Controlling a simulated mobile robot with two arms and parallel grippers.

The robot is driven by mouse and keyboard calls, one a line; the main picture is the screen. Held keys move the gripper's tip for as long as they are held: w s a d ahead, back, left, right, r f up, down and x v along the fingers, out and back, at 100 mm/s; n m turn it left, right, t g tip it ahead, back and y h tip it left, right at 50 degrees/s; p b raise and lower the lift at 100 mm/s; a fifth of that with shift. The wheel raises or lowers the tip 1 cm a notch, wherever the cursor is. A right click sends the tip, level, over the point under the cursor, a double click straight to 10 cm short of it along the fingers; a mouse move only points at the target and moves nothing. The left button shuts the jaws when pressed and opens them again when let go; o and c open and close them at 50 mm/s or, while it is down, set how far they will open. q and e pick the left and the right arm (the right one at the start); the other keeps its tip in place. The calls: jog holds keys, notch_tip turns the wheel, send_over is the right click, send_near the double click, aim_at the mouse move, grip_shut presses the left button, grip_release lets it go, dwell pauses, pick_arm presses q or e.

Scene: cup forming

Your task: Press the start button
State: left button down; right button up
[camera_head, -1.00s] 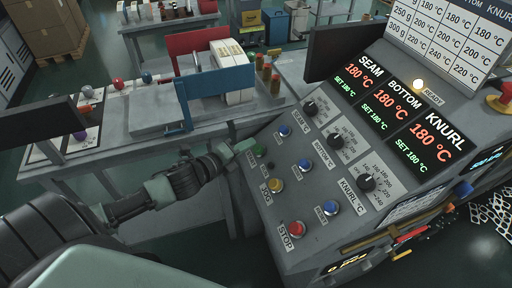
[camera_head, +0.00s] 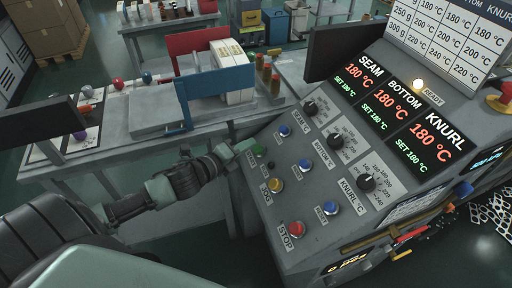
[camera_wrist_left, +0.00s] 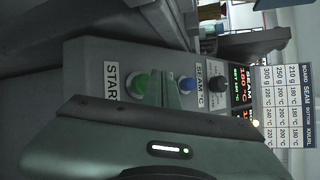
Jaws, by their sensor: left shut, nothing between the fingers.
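The green start button (camera_head: 258,151) sits at the upper left of the grey control panel (camera_head: 262,212). My left gripper (camera_head: 244,146) is shut and empty. Its tip is right next to the button, at the button's upper left in the head view. I cannot tell whether it touches the button. In the wrist view the gripper's body covers the lower part of the panel. My right gripper is not in view.
The red stop button (camera_head: 297,228), the yellow jog button (camera_head: 276,185) and blue buttons sit close by. Black dials (camera_head: 336,141) and lit displays reading 180 °C (camera_head: 391,106) are further right. A workbench (camera_head: 120,158) with a blue-and-red fixture stands behind my left arm.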

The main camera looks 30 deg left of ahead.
pick_arm(q)
jog(key=shift+w+d+f, duration=0.2)
jog(key=shift+f, duration=0.1)
jog(key=shift+w+d+f+b, duration=0.2)
jog(key=shift+f+b, duration=0.1)
jog(key=shift+f, duration=0.15)
dwell(0.8)
jog(key=shift+r, duration=0.1)
jog(key=shift+s+a+r+p, duration=0.2)
jog(key=shift+r+p, duration=0.15)
jog(key=shift+p, duration=0.1)
jog(key=shift+s+a+r+p, duration=0.15)
jog(key=shift+s+r+p, duration=0.05)
jog(key=shift+r+p, duration=0.2)
jog(key=shift+a+r+p, duration=0.1)
jog(key=shift+r+p, duration=0.1)
jog(key=shift+p, duration=0.1)
jog(key=r+p, duration=0.1)
jog(key=s+a+r+p, duration=0.1)
jog(key=s+r+p, duration=0.1)
jog(key=shift+s+a+r+p, duration=0.1)
jog(key=shift+a+r+p, duration=0.15)
jog(key=shift+a+p, duration=0.15)
dwell(0.4)
